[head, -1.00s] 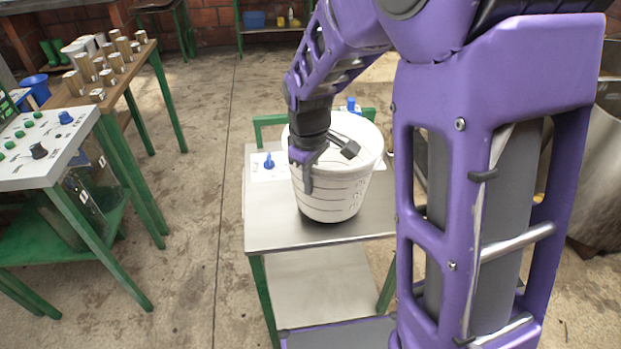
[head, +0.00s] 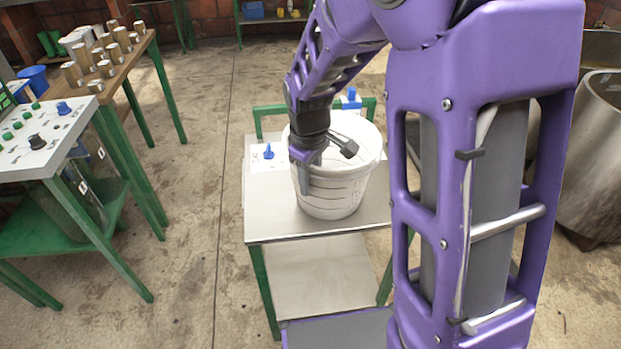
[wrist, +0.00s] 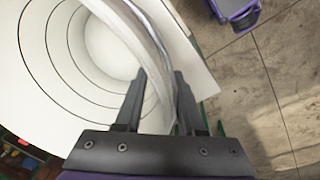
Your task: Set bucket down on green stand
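The white bucket (head: 335,185) is upright over the metal top of the green-framed stand (head: 285,222) in the head view. Its base appears to be on the top or very close above it; I cannot tell if it bears its full weight. My gripper (wrist: 158,88) is shut on the bucket's wall at the rim, one finger inside and one outside. The wrist view looks down into the bucket (wrist: 60,50), with ring marks on its inner wall. In the head view my gripper is at the bucket's left near side.
A small panel with blue knobs (head: 268,153) is at the stand's back edge, close to the bucket. A control table (head: 40,150) and a wooden table with metal-capped cylinders (head: 100,85) stand left. A large metal drum (head: 600,150) stands right. Open floor lies between.

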